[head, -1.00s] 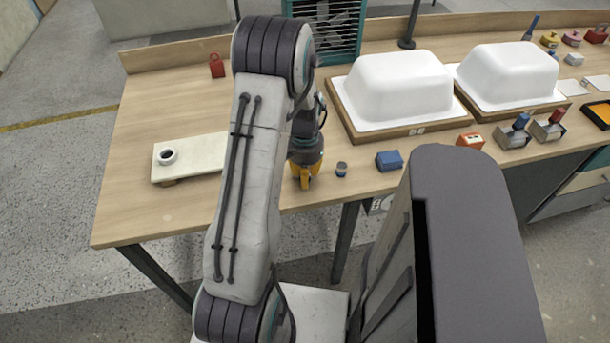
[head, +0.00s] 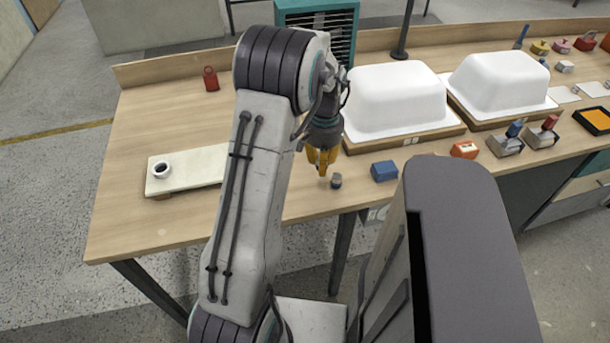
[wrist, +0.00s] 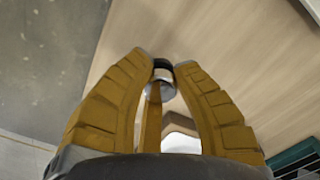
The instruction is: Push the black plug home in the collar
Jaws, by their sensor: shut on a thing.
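The black plug (head: 336,181) looks like a small cylinder, dark with a paler grey part, near the table's front edge. In the wrist view the plug (wrist: 162,71) shows between my fingertips, black band and grey body. My gripper (head: 324,172), with yellow fingers, is at the plug and shut on it; the head view does not clearly show the contact. I cannot tell whether the plug still touches the table. The collar (head: 163,170) looks like a small upright ring with a dark opening, on a pale board at the left. My arm hides the board's right end.
The pale board (head: 207,165) lies at the left of the table. A blue block (head: 384,171) is just right of the plug. Two white tub shells (head: 396,99) stand on wooden bases behind. A red object (head: 211,79) stands at the back left. Table around the board is clear.

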